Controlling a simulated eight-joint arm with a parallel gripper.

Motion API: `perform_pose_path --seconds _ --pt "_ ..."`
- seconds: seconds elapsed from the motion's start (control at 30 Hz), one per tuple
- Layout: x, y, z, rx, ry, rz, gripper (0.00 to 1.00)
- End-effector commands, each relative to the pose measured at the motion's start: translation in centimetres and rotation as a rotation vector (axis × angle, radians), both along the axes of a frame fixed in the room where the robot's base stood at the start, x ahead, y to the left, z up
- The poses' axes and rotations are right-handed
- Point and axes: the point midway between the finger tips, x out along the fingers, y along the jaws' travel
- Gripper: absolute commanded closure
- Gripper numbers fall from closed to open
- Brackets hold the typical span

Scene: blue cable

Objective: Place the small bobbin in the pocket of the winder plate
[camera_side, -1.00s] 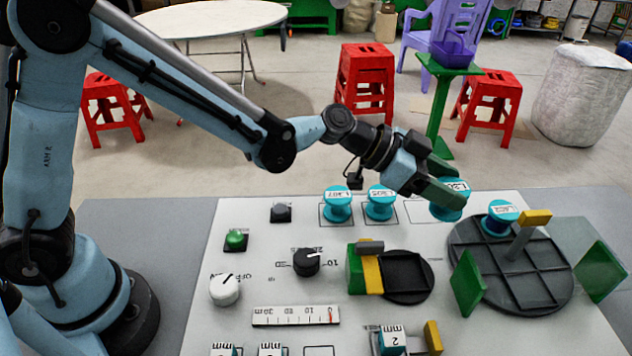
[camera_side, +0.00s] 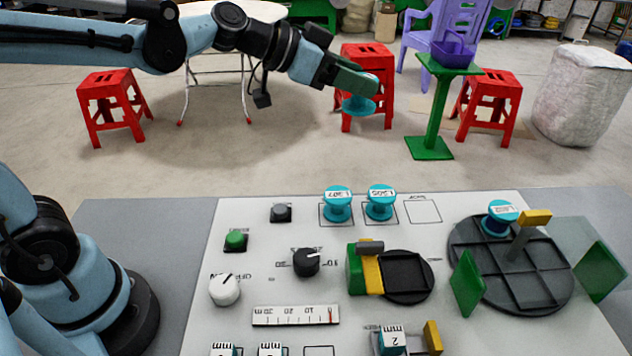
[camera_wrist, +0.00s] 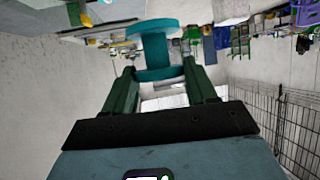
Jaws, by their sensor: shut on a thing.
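My gripper (camera_side: 360,88) is shut on a teal bobbin (camera_side: 358,106) and holds it high above the floor, beyond the panel's back edge. In the wrist view the bobbin (camera_wrist: 157,52) sits between the fingertips of my gripper (camera_wrist: 160,80), its flanges reaching past them. A large dark round plate (camera_side: 475,270) with raised dividers lies at the panel's right; one labelled teal bobbin (camera_side: 501,216) stands in its back compartment. A smaller dark disc (camera_side: 405,287) lies left of it. I cannot tell which disc is the winder plate.
Two labelled teal bobbins (camera_side: 338,203) (camera_side: 381,202) stand in outlined squares at the back; the square to their right (camera_side: 423,211) is empty. A grey post with a yellow top (camera_side: 536,217) and green flaps (camera_side: 467,284) (camera_side: 600,271) stand around the large plate.

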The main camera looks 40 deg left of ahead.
Motion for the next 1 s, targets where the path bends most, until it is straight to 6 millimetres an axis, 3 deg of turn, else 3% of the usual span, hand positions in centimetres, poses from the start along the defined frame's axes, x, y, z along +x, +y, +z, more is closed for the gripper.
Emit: perform_pose_path --seconds 0.1,0.3,0.57,0.67,0.77,1.0 --pt "-1.6 3.5 1.6 0.000 0.000 0.087 0.73" --pt "-4.3 7.6 3.3 0.000 -0.001 0.201 0.73" --pt "-6.1 9.7 4.1 -0.001 -0.002 0.267 0.73" --pt "-5.9 8.7 4.0 -0.001 -0.001 0.233 0.73" --pt "-5.1 6.1 3.7 -0.002 -0.001 0.144 0.73" --pt "-4.1 -5.0 2.0 -0.001 -0.001 -0.216 0.73"
